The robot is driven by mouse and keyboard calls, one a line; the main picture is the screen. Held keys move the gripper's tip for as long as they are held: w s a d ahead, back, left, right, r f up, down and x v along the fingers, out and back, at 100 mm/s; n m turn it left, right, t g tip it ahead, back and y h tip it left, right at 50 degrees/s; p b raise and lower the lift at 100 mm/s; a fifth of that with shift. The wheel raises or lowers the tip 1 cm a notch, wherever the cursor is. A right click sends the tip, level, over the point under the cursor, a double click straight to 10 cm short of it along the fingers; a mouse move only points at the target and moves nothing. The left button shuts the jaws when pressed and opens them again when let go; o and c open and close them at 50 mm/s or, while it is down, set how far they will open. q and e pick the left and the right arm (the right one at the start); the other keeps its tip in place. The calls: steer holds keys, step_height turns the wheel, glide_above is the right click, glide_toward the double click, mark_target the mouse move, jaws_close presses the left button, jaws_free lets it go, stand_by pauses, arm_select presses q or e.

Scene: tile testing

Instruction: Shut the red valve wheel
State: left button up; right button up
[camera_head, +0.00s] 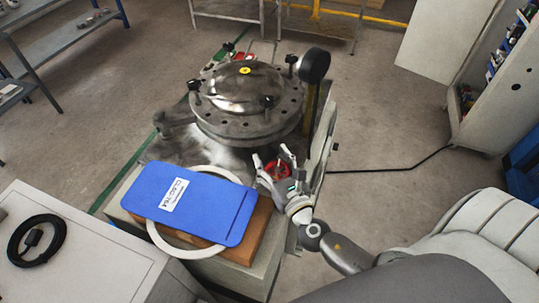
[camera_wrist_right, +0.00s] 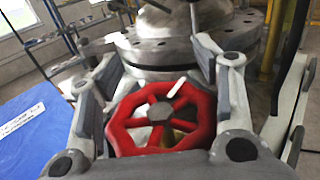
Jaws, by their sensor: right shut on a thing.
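The red valve wheel (camera_wrist_right: 162,118) fills the middle of the right wrist view, with spokes, a dark hub and a white mark near its upper edge. In the head view the red valve wheel (camera_head: 278,170) is small and partly covered by the gripper, beside the metal flange vessel. My right gripper (camera_head: 274,163) is around the wheel, its fingers on either side and closed on the rim. The right gripper (camera_wrist_right: 165,88) frames the wheel left and right in the wrist view. My left gripper is not in view.
The round metal vessel (camera_head: 245,100) with a bolted flange stands just behind the wheel. A black gauge (camera_head: 314,65) rises at its right. A blue board (camera_head: 190,200) lies left of the gripper on a white ring (camera_head: 165,243). A white cabinet (camera_head: 75,250) with a black coil stands lower left.

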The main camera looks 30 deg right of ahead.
steer(key=m+h, duration=0.2)
steer(key=h, duration=0.1)
steer(key=shift+s+d+f+g+p, duration=0.1)
steer(key=shift+s+f+g+p, duration=0.1)
steer(key=shift+g+p, duration=0.15)
steer(key=m+h, duration=0.1)
steer(key=g+h, duration=0.1)
steer(key=shift+d+f+m+h, duration=0.1)
steer(key=shift+d+m+h, duration=0.15)
steer(key=shift+m+h, duration=0.15)
steer(key=shift+o, duration=0.2)
steer(key=shift+s+d+m+g+h, duration=0.2)
steer(key=shift+m+g+h, duration=0.65)
steer(key=shift+h, duration=0.2)
steer(key=shift+s+d+m+g+h, duration=0.2)
steer(key=shift+m+g+h, duration=0.55)
steer(key=shift+h, duration=0.35)
steer(key=shift+s+d+m+g+h, duration=0.2)
steer(key=shift+m+g+h, duration=0.55)
steer(key=shift+m+h, duration=0.25)
steer(key=o, duration=0.8)
steer(key=shift+o, duration=0.2)
steer(key=shift+h, duration=0.25)
steer(key=shift+w+d+r, duration=0.1)
steer(key=shift+r, duration=0.1)
